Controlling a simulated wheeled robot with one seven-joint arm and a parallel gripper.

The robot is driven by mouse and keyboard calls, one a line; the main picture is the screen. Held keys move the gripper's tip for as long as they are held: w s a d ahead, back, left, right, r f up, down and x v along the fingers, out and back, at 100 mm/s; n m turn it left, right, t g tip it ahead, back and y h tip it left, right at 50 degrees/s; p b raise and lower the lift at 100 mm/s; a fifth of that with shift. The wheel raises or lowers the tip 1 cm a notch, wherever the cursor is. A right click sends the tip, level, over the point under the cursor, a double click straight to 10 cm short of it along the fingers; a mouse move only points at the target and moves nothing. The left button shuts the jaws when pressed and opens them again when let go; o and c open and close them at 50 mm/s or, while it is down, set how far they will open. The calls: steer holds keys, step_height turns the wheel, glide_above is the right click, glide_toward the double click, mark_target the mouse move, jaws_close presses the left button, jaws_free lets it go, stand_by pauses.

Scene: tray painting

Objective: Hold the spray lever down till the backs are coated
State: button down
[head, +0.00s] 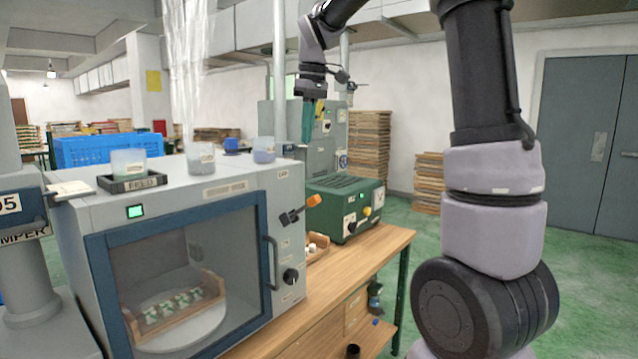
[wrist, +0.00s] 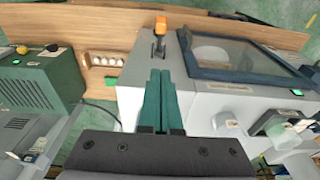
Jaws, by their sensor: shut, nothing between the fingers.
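The grey spray booth (head: 215,180) has a blue-framed window. Behind the window, a wooden tray (head: 165,316) of green-and-white pieces rests on a round pale turntable (head: 190,335). How far their backs are coated cannot be told. The spray lever (head: 300,209), dark with an orange grip, sticks out from the booth's right side, grip end tilted up. My gripper (head: 306,140), with green fingers, is shut and empty, pointing down above the lever and apart from it. In the wrist view the fingertips (wrist: 160,72) stand just short of the lever's orange grip (wrist: 160,25).
A green machine (head: 343,207) stands right of the booth, with a small wooden tray of white pieces (wrist: 104,59) between them. Cups (head: 201,158) and a dark holder (head: 132,181) stand on the booth's top. A black knob (head: 290,276) sits below the lever.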

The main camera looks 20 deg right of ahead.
glide_above(309, 199)
steer(key=w, duration=0.3)
steer(key=f, duration=0.6)
steer(key=a+f, duration=0.1)
steer(key=f, duration=0.2)
steer(key=shift+s+f, duration=0.2)
steer(key=shift+s, duration=0.05)
steer(key=f, duration=0.1)
steer(key=s+f, duration=0.1)
steer(key=d+f, duration=0.1)
steer(key=shift+s+d, duration=0.1)
steer(key=shift+s, duration=0.15)
steer(key=shift+s+d+f, duration=0.15)
steer(key=shift+s+f, duration=0.05)
steer(key=shift+f, duration=0.15)
steer(key=shift+d+f, duration=0.1)
